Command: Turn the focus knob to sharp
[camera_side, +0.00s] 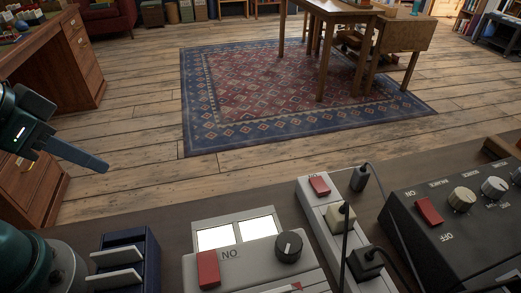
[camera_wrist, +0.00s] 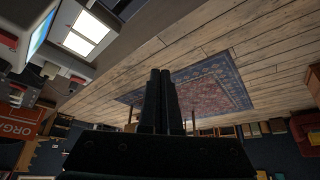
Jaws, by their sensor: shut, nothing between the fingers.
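A grey device (camera_side: 245,268) stands at the front of the bench in the side view, with a black round knob (camera_side: 289,246) and a red switch (camera_side: 208,268) marked "NO". Two lit white panels (camera_side: 215,237) sit just behind it. A black box (camera_side: 455,235) at the right carries a cream knob (camera_side: 462,199) and a grey knob (camera_side: 494,187). No readable label tells which is the focus knob. My gripper (camera_side: 104,168) is at the left, above and well away from all the knobs. Its fingers are together and empty in the wrist view (camera_wrist: 160,73).
A power strip (camera_side: 335,225) with plugs and black cables lies between the grey device and the black box. A dark blue rack (camera_side: 127,262) stands at the front left. Space above the bench between my gripper and the grey device looks clear.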

